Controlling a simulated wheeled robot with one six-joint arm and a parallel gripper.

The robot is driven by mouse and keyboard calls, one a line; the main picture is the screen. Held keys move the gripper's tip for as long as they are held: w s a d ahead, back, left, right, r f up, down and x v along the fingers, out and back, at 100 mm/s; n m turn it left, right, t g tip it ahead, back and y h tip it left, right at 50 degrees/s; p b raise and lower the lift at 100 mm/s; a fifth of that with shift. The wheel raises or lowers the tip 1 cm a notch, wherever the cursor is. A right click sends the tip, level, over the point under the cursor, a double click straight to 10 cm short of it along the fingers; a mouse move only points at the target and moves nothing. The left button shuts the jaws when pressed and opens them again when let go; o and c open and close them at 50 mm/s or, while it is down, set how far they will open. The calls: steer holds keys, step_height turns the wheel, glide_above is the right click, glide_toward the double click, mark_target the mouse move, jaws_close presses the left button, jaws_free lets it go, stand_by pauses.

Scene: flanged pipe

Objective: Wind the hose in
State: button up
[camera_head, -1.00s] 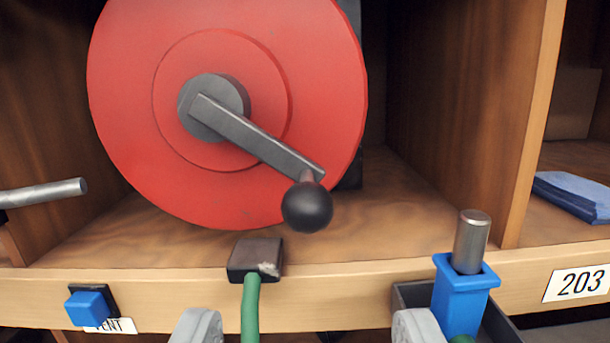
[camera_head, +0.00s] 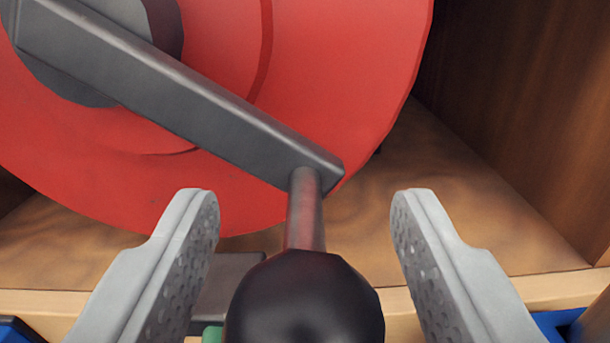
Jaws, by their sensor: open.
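The red hose reel (camera_head: 350,70) fills the upper left of the view, standing in a wooden compartment. Its grey crank arm (camera_head: 170,85) slants down to the right from the dark hub. A brown spindle (camera_head: 305,215) at the arm's end carries a black ball knob (camera_head: 305,300) pointing toward me. My gripper (camera_head: 305,215) is open, with one finger on each side of the spindle and knob, apart from both. The dark hose guide (camera_head: 228,285) on the shelf edge is partly hidden behind my left finger and the knob. Only a bit of green hose (camera_head: 212,334) shows.
The compartment's wooden right wall (camera_head: 540,120) stands to the right of the reel. The pale shelf edge (camera_head: 560,290) runs across below. Blue parts show at the lower left (camera_head: 18,330) and lower right (camera_head: 555,322), mostly cut off or hidden.

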steer(key=shift+w, duration=0.35)
jaws_close()
steer(key=shift+a+f, duration=0.1)
steer(key=shift+f, duration=0.05)
